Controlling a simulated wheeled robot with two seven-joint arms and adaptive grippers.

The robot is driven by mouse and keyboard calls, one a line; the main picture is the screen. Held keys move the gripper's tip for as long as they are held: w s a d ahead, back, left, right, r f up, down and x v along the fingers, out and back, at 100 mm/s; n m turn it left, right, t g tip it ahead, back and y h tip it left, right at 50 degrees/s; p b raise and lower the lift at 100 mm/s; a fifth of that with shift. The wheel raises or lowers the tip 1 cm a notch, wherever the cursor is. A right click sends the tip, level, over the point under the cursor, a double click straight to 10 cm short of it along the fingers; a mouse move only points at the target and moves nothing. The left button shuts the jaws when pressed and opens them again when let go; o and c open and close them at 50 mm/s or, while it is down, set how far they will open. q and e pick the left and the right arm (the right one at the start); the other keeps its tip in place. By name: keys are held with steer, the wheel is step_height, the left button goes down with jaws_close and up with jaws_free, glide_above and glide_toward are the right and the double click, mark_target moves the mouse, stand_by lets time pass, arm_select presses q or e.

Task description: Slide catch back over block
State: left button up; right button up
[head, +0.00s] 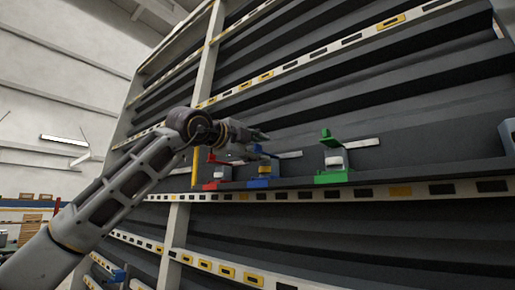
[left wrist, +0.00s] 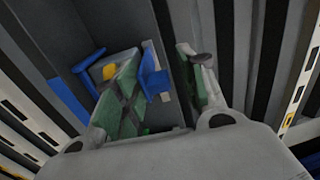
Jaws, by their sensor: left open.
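My left gripper (head: 262,136) is open at the blue fixture (head: 263,182) on the rack shelf. In the left wrist view its two green-padded fingers (left wrist: 160,62) stand on either side of a blue upright piece (left wrist: 153,78), apparently the catch, with a visible gap on the right finger's side. Contact with the left finger cannot be told. A yellow block (left wrist: 109,71) sits behind the left finger, partly hidden, near another blue part (left wrist: 88,60). In the head view the gripper partly covers the top of this fixture. My right gripper is not in view.
A red fixture (head: 211,186) stands close to the left of the blue one, and a green fixture (head: 333,177) stands to the right with clear shelf between. The shelf's front rail (head: 370,191) runs below them. A yellow post (head: 195,172) is at the left.

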arm_select(q)
steer(key=shift+s+a, duration=0.1)
steer(key=shift+a, duration=0.05)
steer(key=v, duration=1.1)
steer(key=shift+s, duration=0.35)
